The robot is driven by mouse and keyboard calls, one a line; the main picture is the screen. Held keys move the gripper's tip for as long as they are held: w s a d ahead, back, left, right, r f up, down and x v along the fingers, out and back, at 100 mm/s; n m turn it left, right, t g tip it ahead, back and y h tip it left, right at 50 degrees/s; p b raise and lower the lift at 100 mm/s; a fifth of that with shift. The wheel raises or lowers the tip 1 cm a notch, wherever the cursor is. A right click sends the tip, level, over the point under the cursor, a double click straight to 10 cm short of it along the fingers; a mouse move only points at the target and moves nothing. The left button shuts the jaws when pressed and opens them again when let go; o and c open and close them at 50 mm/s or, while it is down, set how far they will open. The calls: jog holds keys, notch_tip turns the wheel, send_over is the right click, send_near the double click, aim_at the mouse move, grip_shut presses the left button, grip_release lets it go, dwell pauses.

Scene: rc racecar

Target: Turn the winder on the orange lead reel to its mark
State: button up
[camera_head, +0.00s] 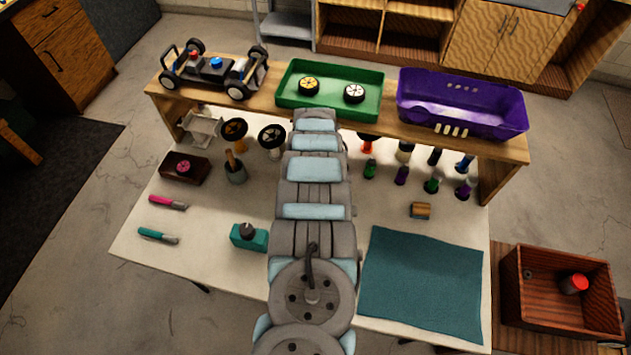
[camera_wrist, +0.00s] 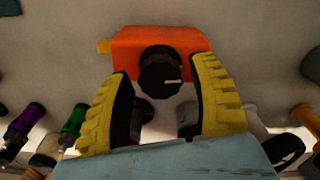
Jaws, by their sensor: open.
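I cannot tell how far off the winder is in depth. In the head view my arm hides the reel and my gripper.
In the head view, a teal box (camera_head: 249,237) with a dark knob stands left of my arm. Several coloured-handled items (camera_head: 432,185) stand right of it, under a shelf (camera_head: 480,144). A purple bin (camera_head: 462,100) and green tray (camera_head: 330,90) sit on the shelf.

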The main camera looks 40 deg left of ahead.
jog(key=shift+r+p, duration=1.85)
jog(key=shift+r, duration=1.2)
